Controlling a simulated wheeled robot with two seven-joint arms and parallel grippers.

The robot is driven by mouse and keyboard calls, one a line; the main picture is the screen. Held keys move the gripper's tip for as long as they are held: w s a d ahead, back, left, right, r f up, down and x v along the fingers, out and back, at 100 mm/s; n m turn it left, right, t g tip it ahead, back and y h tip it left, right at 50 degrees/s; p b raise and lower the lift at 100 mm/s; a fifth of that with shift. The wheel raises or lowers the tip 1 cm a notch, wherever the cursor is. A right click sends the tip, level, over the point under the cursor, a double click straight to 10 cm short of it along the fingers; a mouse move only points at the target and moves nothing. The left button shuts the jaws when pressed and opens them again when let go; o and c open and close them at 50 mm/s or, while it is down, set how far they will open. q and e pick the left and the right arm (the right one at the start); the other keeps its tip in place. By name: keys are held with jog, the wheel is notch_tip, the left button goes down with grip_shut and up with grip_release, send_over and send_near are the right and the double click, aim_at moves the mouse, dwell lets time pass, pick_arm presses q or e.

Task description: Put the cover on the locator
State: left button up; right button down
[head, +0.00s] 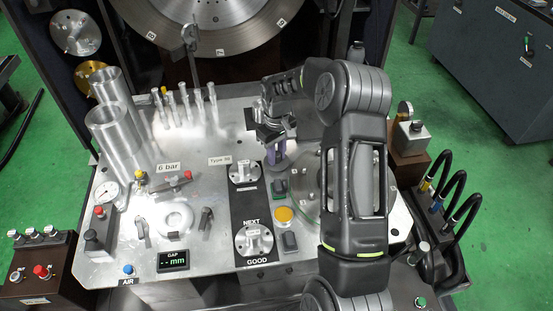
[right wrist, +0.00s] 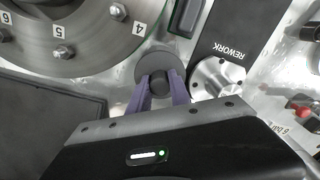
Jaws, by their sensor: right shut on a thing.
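My right gripper (head: 272,148) is shut on the black knob of a dark grey round disc, which looks like the cover (right wrist: 153,66). Its purple fingers (right wrist: 160,88) sit on both sides of the knob in the right wrist view. The disc is just above or on the plate; I cannot tell which. It is beside a silver flanged part (right wrist: 218,80) by the REWORK label, also seen in the head view (head: 243,172). Which part is the locator is not clear; a pale round ring (head: 174,219) lies on the plate's left. My left gripper is not in view.
A large numbered round plate (right wrist: 85,40) is close to the held disc; my right arm hides much of it in the head view. Another flanged part (head: 254,240) sits near GOOD. Tall metal cylinders (head: 112,135) and several upright pins stand at the left and back.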

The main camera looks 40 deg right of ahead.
jog(key=shift+r+p, duration=0.8)
jog(key=shift+r, duration=0.7)
jog(key=c, duration=1.8)
grip_release()
grip_shut()
